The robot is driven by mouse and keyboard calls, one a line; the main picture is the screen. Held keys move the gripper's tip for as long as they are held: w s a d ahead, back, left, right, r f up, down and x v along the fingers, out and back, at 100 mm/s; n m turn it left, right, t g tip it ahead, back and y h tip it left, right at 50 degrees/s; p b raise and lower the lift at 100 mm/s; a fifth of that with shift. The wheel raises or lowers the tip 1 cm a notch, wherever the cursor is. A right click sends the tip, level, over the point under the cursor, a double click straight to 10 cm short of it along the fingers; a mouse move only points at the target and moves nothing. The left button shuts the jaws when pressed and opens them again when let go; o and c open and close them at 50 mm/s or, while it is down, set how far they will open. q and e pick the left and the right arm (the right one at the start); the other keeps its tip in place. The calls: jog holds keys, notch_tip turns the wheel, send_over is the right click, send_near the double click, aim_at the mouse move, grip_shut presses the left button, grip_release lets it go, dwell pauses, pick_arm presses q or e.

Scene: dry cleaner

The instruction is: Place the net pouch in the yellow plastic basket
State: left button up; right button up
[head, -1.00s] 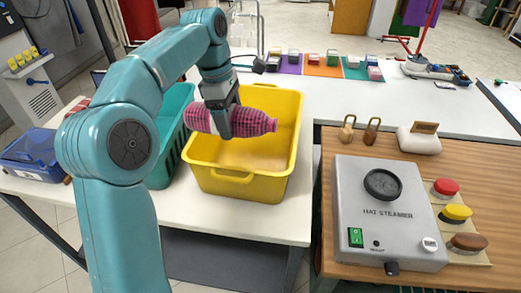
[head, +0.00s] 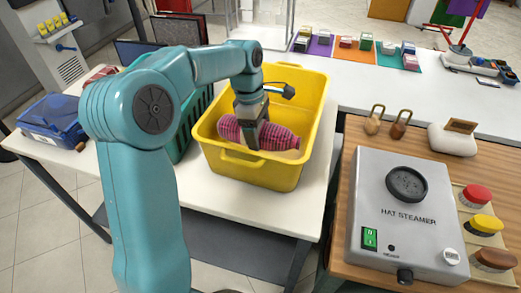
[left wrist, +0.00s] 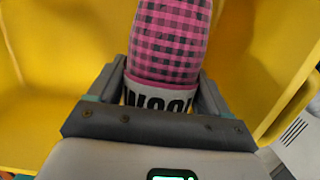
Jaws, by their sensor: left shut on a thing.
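The net pouch (head: 281,138) is a plump pink and black checked bundle with a pale lettered band. It lies roughly level inside the yellow plastic basket (head: 262,174), below the rim; I cannot tell whether it touches the floor. My left gripper (head: 251,138) reaches down into the basket and is shut across the middle of the pouch. In the left wrist view the pouch (left wrist: 170,45) sits between the fingers (left wrist: 160,90), with yellow walls (left wrist: 35,110) around it. My right gripper is not in view.
A teal basket (head: 183,143) stands close on the left of the yellow one. A blue lidded box (head: 50,121) is at the table's left end. White table behind is partly clear.

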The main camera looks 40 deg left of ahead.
pick_arm(q)
notch_tip(320, 180, down, 2)
jog(key=shift+f, duration=0.1)
notch_tip(320, 180, down, 4)
jog(key=shift+f, duration=0.2)
jog(key=shift+f+b, duration=0.1)
jog(key=shift+b, duration=0.25)
jog(key=o, duration=1.2)
jog(key=shift+r, duration=0.35)
jog(key=r, duration=0.3)
jog(key=a+r+p, duration=0.1)
jog(key=r, duration=0.3)
jog(key=a+r, duration=0.1)
jog(key=r, duration=0.3)
jog(key=shift+s+r+p, duration=0.25)
jog(key=shift+s+p, duration=0.1)
jog(key=shift+s, duration=0.05)
jog(key=shift+d, duration=0.1)
